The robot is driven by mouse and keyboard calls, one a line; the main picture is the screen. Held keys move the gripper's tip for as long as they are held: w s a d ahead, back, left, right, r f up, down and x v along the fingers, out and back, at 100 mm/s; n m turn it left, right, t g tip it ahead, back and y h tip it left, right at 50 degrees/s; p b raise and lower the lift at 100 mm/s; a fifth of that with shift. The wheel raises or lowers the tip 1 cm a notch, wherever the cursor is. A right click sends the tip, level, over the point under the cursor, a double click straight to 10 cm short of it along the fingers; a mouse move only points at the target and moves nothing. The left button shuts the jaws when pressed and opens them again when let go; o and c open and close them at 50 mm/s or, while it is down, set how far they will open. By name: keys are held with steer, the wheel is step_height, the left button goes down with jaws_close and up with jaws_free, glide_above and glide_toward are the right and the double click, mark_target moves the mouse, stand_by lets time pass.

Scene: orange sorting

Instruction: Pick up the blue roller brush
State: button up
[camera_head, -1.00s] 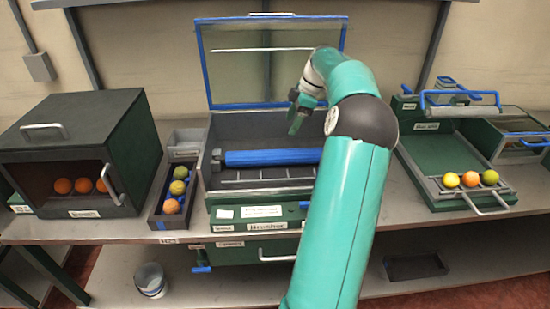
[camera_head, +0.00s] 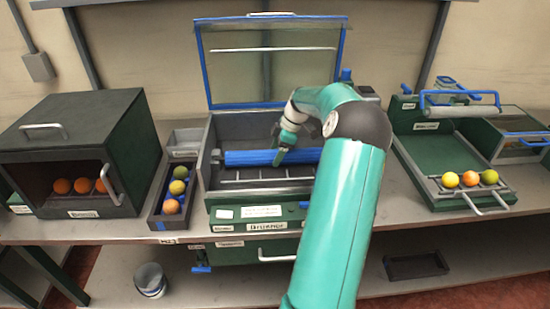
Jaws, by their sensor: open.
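The blue roller brush (camera_head: 248,158) lies across the inside of the open grey and green brusher box (camera_head: 216,132). Its right part is partly hidden by my gripper and arm. My gripper (camera_head: 279,155) points down over the brush, right of its middle. It is open and nothing shows between its fingers. I cannot tell whether the fingers touch the brush. The box's clear lid (camera_head: 270,75) with a blue frame stands raised at the back.
A dark green cabinet (camera_head: 70,130) with oranges stands at the left. A narrow tray (camera_head: 160,205) with fruit lies between it and the box. A green tray (camera_head: 440,150) with several fruits is at the right. A bucket (camera_head: 150,280) and a dark bin (camera_head: 415,265) stand on the lower shelf.

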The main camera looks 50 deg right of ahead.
steer(key=c, duration=1)
steer(key=shift+r, duration=0.15)
